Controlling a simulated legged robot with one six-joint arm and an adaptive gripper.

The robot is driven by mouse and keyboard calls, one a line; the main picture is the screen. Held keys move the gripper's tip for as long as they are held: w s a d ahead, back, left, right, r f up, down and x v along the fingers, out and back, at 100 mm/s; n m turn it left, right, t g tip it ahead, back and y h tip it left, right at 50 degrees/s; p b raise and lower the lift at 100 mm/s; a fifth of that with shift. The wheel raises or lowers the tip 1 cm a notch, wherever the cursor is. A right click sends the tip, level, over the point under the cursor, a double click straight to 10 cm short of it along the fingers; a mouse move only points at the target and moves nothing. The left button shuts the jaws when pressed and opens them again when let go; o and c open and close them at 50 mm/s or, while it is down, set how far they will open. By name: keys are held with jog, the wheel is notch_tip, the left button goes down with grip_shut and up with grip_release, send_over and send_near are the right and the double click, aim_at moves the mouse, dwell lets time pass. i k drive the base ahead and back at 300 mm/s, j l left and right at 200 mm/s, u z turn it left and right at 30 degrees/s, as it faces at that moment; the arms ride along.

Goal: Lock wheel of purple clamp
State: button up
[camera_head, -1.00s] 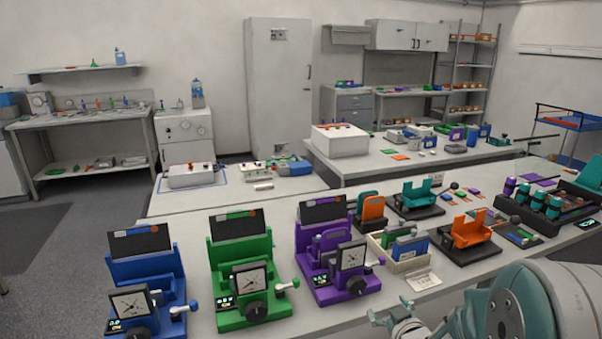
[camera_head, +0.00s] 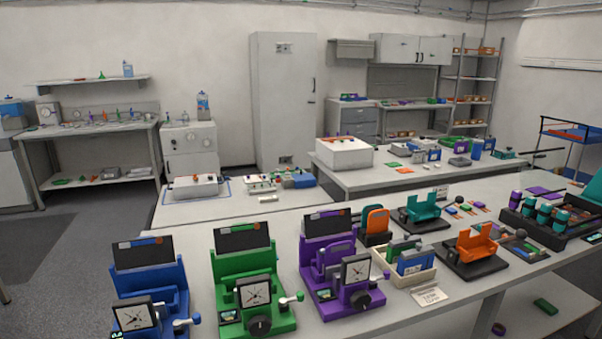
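The purple clamp (camera_head: 325,253) stands upright on the near bench, right of the green one. My gripper is not in view.
A green clamp (camera_head: 243,263) and a blue clamp (camera_head: 148,279) stand to the left. A box of coloured cards (camera_head: 412,276) and an orange holder (camera_head: 474,244) are to the right.

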aim_at(386, 275)
jog(key=i+j, duration=0.1)
jog(key=i, duration=0.35)
jog(key=i+j+z, duration=0.15)
jog(key=i, duration=0.25)
